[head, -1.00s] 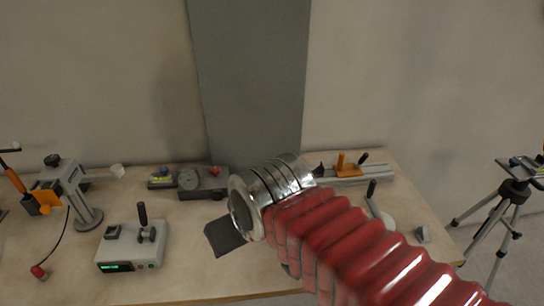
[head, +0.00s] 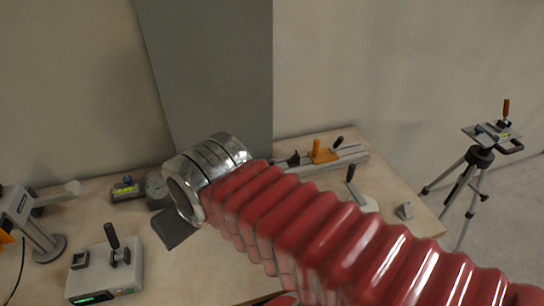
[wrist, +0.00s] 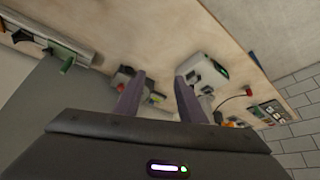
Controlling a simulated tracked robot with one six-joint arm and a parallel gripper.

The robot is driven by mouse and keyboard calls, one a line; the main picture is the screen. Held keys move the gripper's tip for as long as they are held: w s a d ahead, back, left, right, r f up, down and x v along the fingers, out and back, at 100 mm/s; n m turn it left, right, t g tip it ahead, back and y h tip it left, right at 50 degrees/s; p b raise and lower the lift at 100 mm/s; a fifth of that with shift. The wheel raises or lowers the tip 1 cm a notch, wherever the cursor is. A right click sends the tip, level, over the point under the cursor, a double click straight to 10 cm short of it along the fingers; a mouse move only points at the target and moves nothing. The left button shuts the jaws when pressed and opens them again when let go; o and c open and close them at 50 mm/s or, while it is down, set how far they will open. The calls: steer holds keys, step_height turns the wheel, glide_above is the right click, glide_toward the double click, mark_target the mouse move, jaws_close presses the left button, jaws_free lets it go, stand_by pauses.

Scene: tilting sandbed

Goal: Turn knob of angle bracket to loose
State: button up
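My gripper (wrist: 159,88) shows in the wrist view as two purple fingers, spread apart with nothing held between them. Behind them in that view are the bench and its devices, some way off. In the head view my arm hides the fingers. I cannot tell for sure which part is the angle bracket. A small grey angled piece (head: 404,211) sits near the bench's right edge, with no clear knob on it. A rail (head: 345,160) at the back right carries an orange clamp (head: 322,152) and a black knob (head: 293,160).
A white box (head: 106,272) with a lever and green display stands front left, near a grey stand (head: 40,238). A tripod (head: 480,158) stands right. A grey panel (head: 215,80) rises behind.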

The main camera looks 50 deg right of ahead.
steer(key=shift+o, duration=0.9)
steer(key=shift+w+d+r+m, duration=0.15)
steer(key=shift+w+d+m, duration=0.2)
steer(key=shift+m, duration=0.15)
steer(key=m+g, duration=0.1)
steer(key=m, duration=3.3)
glide_above(271, 160)
steer(key=s, duration=0.6)
step_height(271, 160, down, 6)
steer(key=shift+d+r, duration=0.1)
steer(key=shift+d, duration=0.3)
steer(key=x, duration=1.3)
steer(key=shift+a+f, duration=0.3)
steer(key=shift+f, duration=0.1)
